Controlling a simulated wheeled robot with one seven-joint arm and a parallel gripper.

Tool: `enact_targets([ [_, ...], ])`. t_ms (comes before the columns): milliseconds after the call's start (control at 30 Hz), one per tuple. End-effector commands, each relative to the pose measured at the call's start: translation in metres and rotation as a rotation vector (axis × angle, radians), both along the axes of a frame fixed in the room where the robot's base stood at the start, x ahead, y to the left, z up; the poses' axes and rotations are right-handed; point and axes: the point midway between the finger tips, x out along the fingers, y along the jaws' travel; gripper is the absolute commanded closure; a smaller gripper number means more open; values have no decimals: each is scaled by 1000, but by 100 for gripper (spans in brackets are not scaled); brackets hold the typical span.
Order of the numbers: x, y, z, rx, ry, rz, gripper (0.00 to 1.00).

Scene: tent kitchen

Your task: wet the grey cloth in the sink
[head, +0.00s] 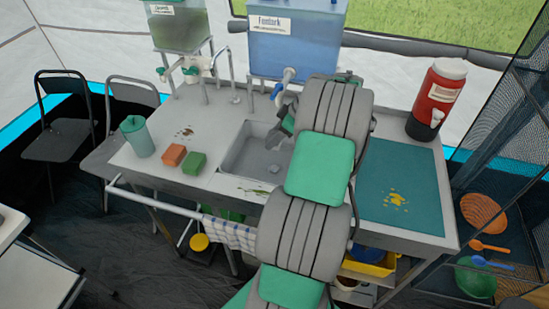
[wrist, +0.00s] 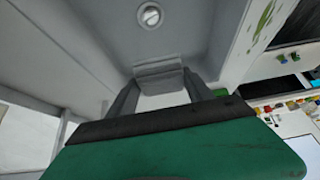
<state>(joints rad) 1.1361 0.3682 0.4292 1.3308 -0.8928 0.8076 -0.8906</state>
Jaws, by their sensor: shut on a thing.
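The grey cloth (wrist: 158,70) is a small folded piece between my gripper's fingertips (wrist: 158,80) in the wrist view. My gripper is shut on it and holds it over the sink (wrist: 100,40), whose round drain (wrist: 150,15) shows beyond. In the head view the sink (head: 237,160) is a grey basin in the middle of the counter. My arm hides part of the sink and gripper. I cannot tell whether the cloth is wet.
An orange sponge (head: 174,155), a green sponge (head: 195,163) and a teal jug (head: 138,138) stand left of the sink. A teal mat (head: 400,180) with yellow stains and a red drink cooler (head: 436,100) are at right. Another tank (head: 177,25) stands behind left.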

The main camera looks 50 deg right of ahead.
Motion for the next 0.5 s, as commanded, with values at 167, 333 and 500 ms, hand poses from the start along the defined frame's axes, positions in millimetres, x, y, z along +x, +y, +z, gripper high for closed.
enact_targets([
  [167,0,0,0,0,0,0,73],
  [333,0,0,0,0,0,0,73],
  [500,0,0,13,-1,-1,0,73],
])
